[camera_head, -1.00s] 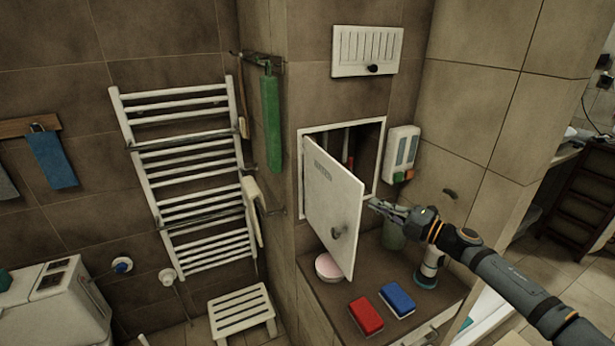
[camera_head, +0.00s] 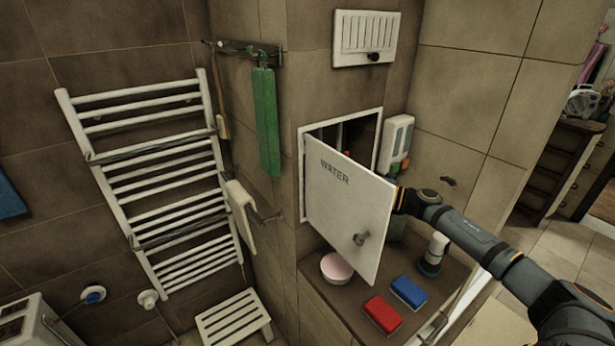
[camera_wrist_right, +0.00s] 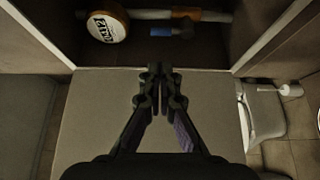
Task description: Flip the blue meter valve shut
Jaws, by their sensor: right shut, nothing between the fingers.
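The blue valve handle (camera_wrist_right: 172,31) shows in the right wrist view, beside a pale pipe inside the wall cabinet. A round meter (camera_wrist_right: 107,26) with a white printed face and brass-coloured rim is left of it. My right gripper (camera_wrist_right: 160,75) is shut and empty, its tips just short of the cabinet opening and below the valve in that picture, apart from it. In the head view the open white door (camera_head: 345,215) marked WATER hides the right gripper's fingers and most of the cabinet inside, including the valve. My left gripper is not in view.
Below the cabinet, the ledge holds a pink-topped bowl (camera_head: 336,267), a red sponge (camera_head: 382,313), a blue sponge (camera_head: 407,291) and a bottle (camera_head: 433,255). A dispenser (camera_head: 397,140) hangs right of the opening. The door stands close to my right wrist.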

